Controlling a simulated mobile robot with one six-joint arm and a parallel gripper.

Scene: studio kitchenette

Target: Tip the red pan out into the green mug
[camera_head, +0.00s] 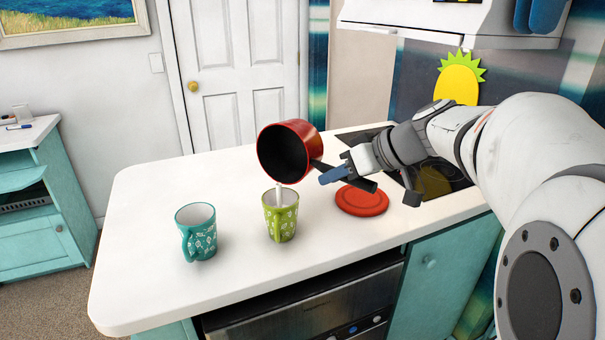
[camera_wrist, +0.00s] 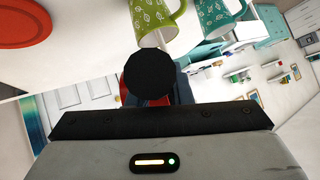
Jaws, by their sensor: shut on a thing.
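The red pan (camera_head: 293,141) is held in the air, tipped steeply on its side with its dark inside facing down and left. A whitish stream (camera_head: 279,194) runs from its lower rim into the mouth of the green mug (camera_head: 281,222). The mug stands upright on the white counter and also shows at the top of the wrist view (camera_wrist: 157,20). My gripper (camera_head: 346,179) is shut on the pan's dark handle, right of the mug. In the wrist view the black handle end (camera_wrist: 148,73) hides most of the pan. The mug's contents are hidden.
A teal patterned mug (camera_head: 198,232) stands upright left of the green mug. A round red trivet (camera_head: 362,201) lies on the counter (camera_head: 150,205) below my gripper. A dark cooktop (camera_head: 440,182) is at the right. The counter's back left is clear.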

